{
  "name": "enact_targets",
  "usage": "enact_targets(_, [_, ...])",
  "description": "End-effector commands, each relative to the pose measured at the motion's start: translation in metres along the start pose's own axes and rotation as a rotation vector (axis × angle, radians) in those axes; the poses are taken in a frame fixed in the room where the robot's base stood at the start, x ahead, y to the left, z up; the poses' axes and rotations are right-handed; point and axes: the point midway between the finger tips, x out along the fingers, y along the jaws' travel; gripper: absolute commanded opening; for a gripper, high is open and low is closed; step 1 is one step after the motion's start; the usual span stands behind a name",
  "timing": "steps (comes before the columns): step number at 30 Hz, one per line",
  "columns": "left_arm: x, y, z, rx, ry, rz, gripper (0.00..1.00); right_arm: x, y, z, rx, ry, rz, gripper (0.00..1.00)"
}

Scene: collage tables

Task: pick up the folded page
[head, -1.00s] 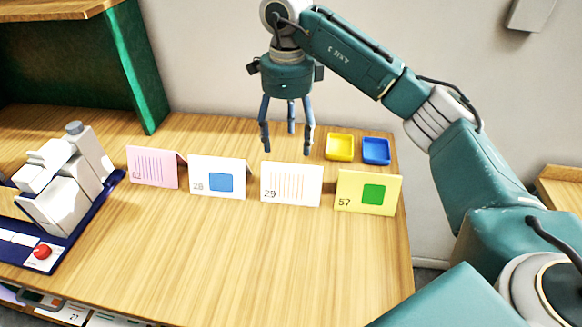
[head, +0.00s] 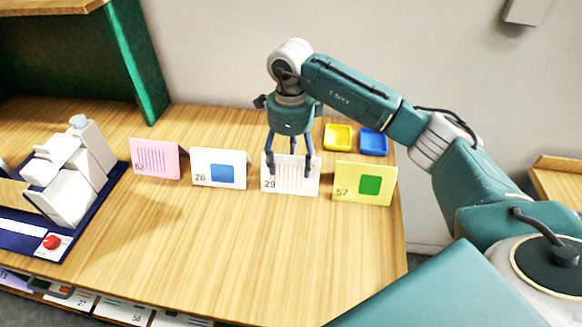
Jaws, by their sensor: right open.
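Several folded pages stand like tents in a row on the wooden table (head: 200,235). They are a pink page with dark stripes (head: 155,159), a white page with a blue square (head: 219,169), a white page marked 29 with orange stripes (head: 297,188) and a yellow page with a green square (head: 364,184). My left gripper is out of view.
A yellow tray (head: 338,137) and a blue tray (head: 373,142) lie behind the yellow page. A grey-white machine (head: 75,175) with a red button (head: 52,242) stands on a dark blue base at the left. The front middle of the table is clear.

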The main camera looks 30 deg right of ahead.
Motion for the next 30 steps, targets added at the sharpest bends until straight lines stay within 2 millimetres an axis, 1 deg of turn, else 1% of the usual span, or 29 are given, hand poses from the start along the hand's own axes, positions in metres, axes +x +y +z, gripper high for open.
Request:
enact_targets(1, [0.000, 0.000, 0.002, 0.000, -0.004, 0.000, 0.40, 0.000, 0.000, 0.000, 0.000, 0.000, 0.000, 0.61])
enact_targets(4, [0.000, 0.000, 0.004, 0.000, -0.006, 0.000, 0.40, 0.000, 0.000, 0.000, 0.000, 0.000, 0.000, 0.42])
enact_targets(5, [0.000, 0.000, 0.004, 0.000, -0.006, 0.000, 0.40, 0.000, 0.000, 0.000, 0.000, 0.000, 0.000, 0.36])
enact_targets(6, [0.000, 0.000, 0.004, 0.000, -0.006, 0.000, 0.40, 0.000, 0.000, 0.000, 0.000, 0.000, 0.000, 0.32])
enact_targets(17, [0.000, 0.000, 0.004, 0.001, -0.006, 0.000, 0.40, 0.000, 0.000, 0.000, 0.000, 0.000, 0.001, 0.31])
enact_targets(22, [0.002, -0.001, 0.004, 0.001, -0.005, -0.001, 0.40, -0.006, 0.000, 0.001, 0.000, -0.002, 0.000, 0.31])
enact_targets(26, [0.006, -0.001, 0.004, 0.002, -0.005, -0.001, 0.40, -0.019, -0.001, 0.001, -0.001, -0.003, -0.003, 0.31])
enact_targets(29, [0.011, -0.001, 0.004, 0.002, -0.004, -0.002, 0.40, -0.036, -0.001, 0.001, -0.001, -0.004, -0.004, 0.31])
enact_targets(30, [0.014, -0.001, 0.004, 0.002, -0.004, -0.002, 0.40, -0.044, -0.002, 0.001, -0.001, -0.004, -0.005, 0.31])
